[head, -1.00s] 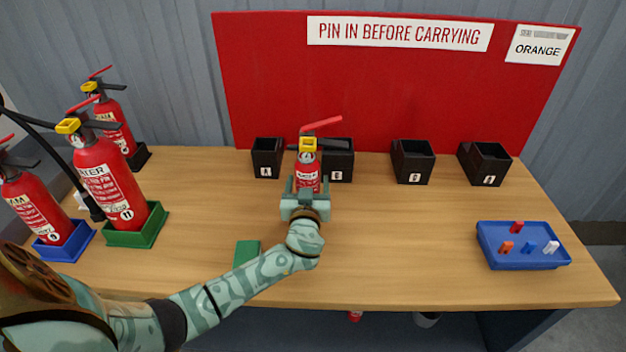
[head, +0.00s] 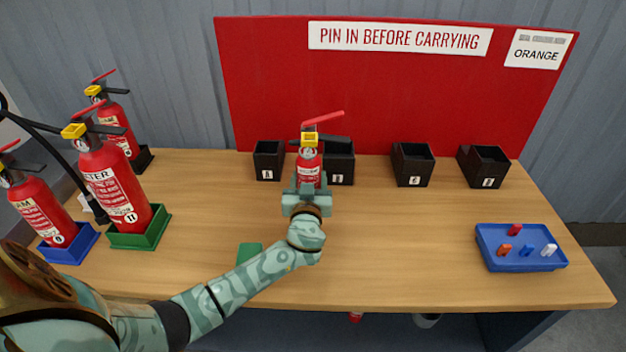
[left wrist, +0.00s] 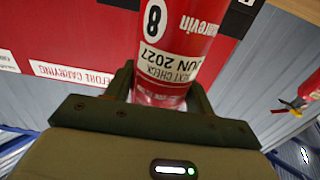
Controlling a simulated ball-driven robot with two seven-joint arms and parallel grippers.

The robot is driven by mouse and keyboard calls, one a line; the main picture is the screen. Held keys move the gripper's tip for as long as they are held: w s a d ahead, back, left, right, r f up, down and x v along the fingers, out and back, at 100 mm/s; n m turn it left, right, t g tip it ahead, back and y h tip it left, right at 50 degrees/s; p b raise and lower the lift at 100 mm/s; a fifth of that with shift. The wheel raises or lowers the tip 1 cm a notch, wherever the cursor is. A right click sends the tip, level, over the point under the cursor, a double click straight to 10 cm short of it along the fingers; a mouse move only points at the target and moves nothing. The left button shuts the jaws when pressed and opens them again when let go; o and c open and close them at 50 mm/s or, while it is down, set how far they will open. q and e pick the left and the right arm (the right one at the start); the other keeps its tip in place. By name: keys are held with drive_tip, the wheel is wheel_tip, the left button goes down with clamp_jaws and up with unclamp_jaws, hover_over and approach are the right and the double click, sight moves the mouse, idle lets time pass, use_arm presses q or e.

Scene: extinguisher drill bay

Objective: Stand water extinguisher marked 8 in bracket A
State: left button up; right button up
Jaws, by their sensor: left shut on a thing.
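A small red extinguisher (head: 308,168) with a yellow collar and a raised red lever is in my left gripper (head: 307,190), upright. In the left wrist view, its label (left wrist: 172,45) shows an 8 and "JUN 2027", and the fingers (left wrist: 160,88) are shut on its body. Its type wording is not readable. Bracket A (head: 268,174), a black open-topped box, stands empty-looking at the back left of the red board. The extinguisher is to its right and nearer me, partly covering the second black bracket (head: 343,172). My right gripper is not in view.
Two more black brackets (head: 412,172) (head: 487,172) stand to the right. A blue tray (head: 525,262) with coloured pins is at the right. Larger extinguishers (head: 115,185) in coloured stands crowd the left. A green piece (head: 250,251) lies near my forearm.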

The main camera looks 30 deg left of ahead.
sight(309, 166)
use_arm(q)
drive_tip(key=shift+r+p, duration=1)
drive_tip(key=shift+r, duration=1.2)
